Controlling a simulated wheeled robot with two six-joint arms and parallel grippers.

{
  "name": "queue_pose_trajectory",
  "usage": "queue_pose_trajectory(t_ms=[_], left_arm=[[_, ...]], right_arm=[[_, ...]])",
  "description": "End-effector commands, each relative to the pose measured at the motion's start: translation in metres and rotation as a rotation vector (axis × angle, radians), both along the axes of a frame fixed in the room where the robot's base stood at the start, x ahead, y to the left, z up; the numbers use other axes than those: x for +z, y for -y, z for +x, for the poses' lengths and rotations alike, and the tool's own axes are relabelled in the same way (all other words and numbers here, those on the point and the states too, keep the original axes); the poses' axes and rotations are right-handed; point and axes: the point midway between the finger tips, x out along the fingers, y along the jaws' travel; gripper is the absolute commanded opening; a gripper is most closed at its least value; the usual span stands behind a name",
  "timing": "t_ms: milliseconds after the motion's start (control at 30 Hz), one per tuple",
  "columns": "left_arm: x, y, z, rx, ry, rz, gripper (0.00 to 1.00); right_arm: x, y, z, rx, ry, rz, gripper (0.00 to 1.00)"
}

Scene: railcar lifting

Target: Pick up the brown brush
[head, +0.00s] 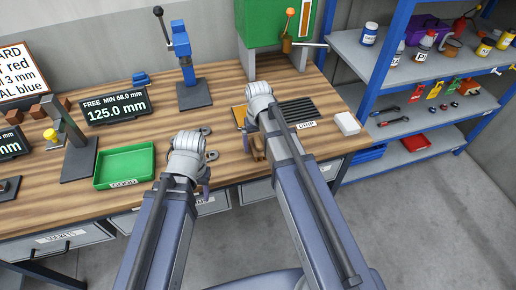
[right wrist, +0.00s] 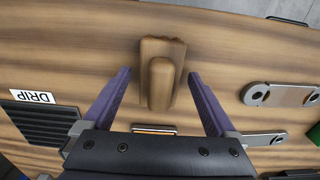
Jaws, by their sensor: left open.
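The brown brush (right wrist: 160,85) lies on the wooden bench, a block with a raised rounded handle. In the head view the brown brush (head: 258,148) is partly hidden by my right wrist. My right gripper (right wrist: 159,73) is open, with one purple finger on each side of the brush and a gap to each. How high the fingers are above the bench is hard to tell. My left gripper (head: 204,189) is open and empty near the bench's front edge, left of the brush; its fingers are mostly hidden by its wrist.
Flat metal links (right wrist: 282,95) lie beside the brush. A black ribbed drip grate (head: 297,111) and a white block (head: 347,123) are to the right in the head view. A green tray (head: 124,166) stands left. A blue-framed shelf (head: 385,60) stands beyond the bench.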

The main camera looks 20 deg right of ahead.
Motion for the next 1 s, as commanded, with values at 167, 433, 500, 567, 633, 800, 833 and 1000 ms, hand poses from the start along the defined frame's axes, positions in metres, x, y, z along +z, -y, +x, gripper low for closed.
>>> queue_pose_trajectory(t_ms=[167,433,500,567,633,800,833,1000], left_arm=[[0.0,0.0,0.0,0.0,0.0,0.0,0.5],[0.0,0.0,0.0,0.0,0.0,0.0,0.5],[0.0,0.0,0.0,0.0,0.0,0.0,0.5],[0.0,0.0,0.0,0.0,0.0,0.0,0.5],[0.0,0.0,0.0,0.0,0.0,0.0,0.5],[0.0,0.0,0.0,0.0,0.0,0.0,0.5],[0.0,0.0,0.0,0.0,0.0,0.0,0.5],[0.0002,0.0,0.0,0.0,0.0,0.0,0.5]], right_arm=[[0.0,0.0,0.0,0.0,0.0,0.0,0.7],[0.0,-0.0001,0.0,0.0,0.0,0.0,0.4],[0.0,-0.0001,0.0,0.0,0.0,0.0,0.32],[0.0,-0.0001,0.0,0.0,0.0,0.0,0.26],[0.0,-0.0001,0.0,0.0,0.0,0.0,0.18],[0.0,0.0,0.0,0.0,0.0,0.0,0.0],[0.0,0.0,0.0,0.0,0.0,0.0,0.0],[0.0002,0.0,0.0,0.0,0.0,0.0,0.0]])
